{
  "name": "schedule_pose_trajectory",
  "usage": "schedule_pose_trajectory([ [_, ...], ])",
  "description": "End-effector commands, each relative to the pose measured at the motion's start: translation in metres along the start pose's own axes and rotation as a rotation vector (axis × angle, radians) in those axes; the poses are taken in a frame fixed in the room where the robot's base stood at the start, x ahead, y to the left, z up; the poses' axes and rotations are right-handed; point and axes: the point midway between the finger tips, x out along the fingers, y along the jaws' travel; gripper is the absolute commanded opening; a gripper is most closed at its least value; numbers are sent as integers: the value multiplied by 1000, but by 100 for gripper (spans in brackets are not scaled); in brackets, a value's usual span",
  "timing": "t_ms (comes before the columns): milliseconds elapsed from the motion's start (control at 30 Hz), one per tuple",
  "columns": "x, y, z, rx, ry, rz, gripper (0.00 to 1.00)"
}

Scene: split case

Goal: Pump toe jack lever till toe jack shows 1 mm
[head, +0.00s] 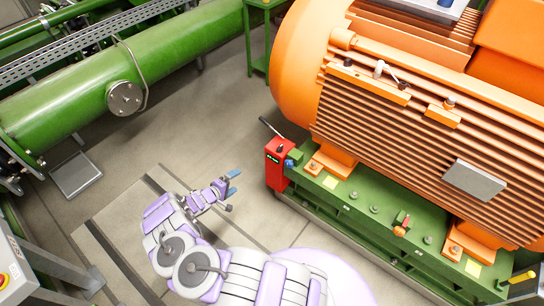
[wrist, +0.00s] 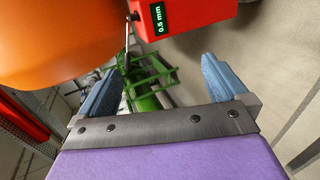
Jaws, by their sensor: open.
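The red toe jack (head: 277,163) stands at the near left corner of the green motor base. It also shows at the top of the wrist view (wrist: 185,18), where its display reads 0.5 mm. Its dark lever (head: 270,127) slants up and left from the top of the jack. In the wrist view the lever (wrist: 128,35) hangs below the jack, beyond the left finger. My gripper (head: 233,182) is left of the jack and apart from it. Its blue fingers (wrist: 163,88) are open, with nothing between them.
A large orange motor (head: 420,110) sits on the green base (head: 385,218) to the right. A green pipe (head: 130,75) runs along the upper left. A green table (head: 258,65) stands behind the jack. The floor (head: 205,125) between pipe and jack is clear.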

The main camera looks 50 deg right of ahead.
Motion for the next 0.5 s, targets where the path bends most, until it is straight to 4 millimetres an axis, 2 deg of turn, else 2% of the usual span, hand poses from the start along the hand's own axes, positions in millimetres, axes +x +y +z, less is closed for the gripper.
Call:
schedule_pose_trajectory([
  [33, -10, 4, 0, -1, 1, 0, 100],
  [200, -30, 3, -1, 0, 2, -2, 100],
  [500, -42, 0, 0, 2, 0, -2, 100],
])
